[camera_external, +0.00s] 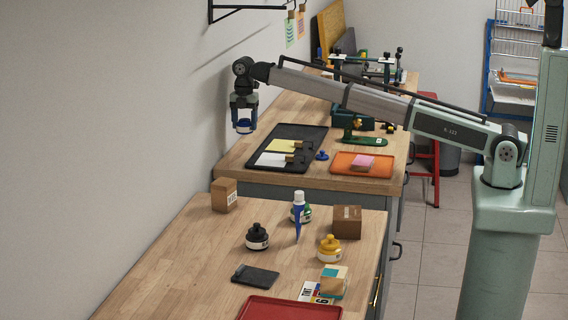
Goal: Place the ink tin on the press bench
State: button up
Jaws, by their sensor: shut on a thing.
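My gripper (243,103) points down near the left wall and is shut on a small white and blue tin (244,127), which I take to be the ink tin. The tin is in the air, apart from any surface I can see. In the picture it appears just left of the back bench (235,158), with the wall behind it. The back bench is a raised wooden top with a dark tray and press-like gear on it. I cannot tell exactly how high or how deep the tin hangs relative to this bench.
On the back bench are a dark tray (310,133), an orange tray (372,170), a green device (364,140) and a blue knob (321,155). The nearer bench (180,260) holds ink bottles, boxes and a red tray (290,309). Its left part is clear. A bracket (247,9) juts from the wall.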

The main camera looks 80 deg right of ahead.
aim_at(246, 134)
jog(key=shift+w+f, duration=0.2)
jog(key=shift+f, duration=0.85)
jog(key=shift+w+f, duration=0.15)
jog(key=shift+f, duration=0.85)
jog(key=shift+w+f, duration=0.2)
jog(key=shift+f, duration=1.3)
jog(key=shift+f, duration=0.1)
jog(key=o, duration=1.3)
jog(key=shift+o, duration=0.2)
notch_tip(246, 134, up, 12)
jog(key=shift+r, duration=0.15)
